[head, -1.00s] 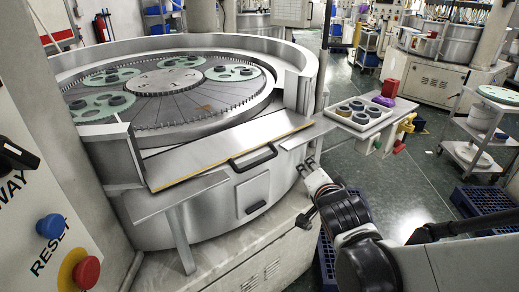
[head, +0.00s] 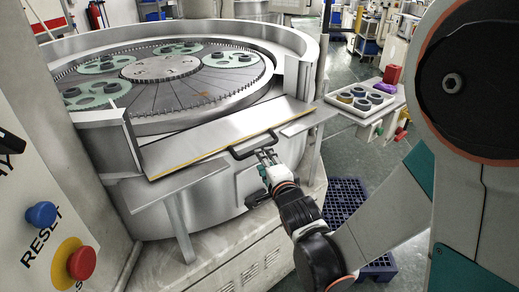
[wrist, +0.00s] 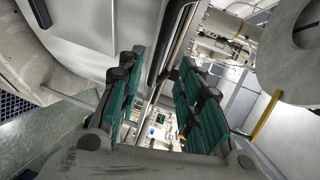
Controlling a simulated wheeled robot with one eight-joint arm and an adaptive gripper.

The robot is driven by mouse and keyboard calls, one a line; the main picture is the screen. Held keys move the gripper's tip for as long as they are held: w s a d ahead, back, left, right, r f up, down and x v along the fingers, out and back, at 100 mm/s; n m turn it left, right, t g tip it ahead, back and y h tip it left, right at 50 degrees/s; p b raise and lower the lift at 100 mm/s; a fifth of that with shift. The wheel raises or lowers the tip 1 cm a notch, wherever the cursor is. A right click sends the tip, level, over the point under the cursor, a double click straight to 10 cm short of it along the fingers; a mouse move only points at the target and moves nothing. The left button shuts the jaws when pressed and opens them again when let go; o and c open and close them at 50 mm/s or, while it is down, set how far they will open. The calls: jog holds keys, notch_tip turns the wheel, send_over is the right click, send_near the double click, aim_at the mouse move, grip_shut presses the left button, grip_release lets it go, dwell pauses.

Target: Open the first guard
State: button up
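The guard (head: 215,140) is a flat metal panel with a yellow front edge, lying level across the front gap in the rim of the round lapping machine. Its black handle (head: 240,153) sticks out along the front edge. My gripper (head: 266,157) is at the right part of the handle, just in front of and below it. In the wrist view the green-padded fingers (wrist: 160,75) stand wide apart, and a dark bar, which looks like the handle, runs by the left finger. I cannot tell whether a finger touches it.
A control panel with a blue RESET button (head: 41,214) and a red stop button (head: 81,263) stands at the left. A side table (head: 359,114) with a tray of rings is at the right. A blue pallet (head: 345,194) lies on the floor behind my arm.

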jog(key=b+x, duration=0.1)
jog(key=x, duration=0.6)
jog(key=shift+w, duration=0.1)
jog(key=shift+c, duration=0.5)
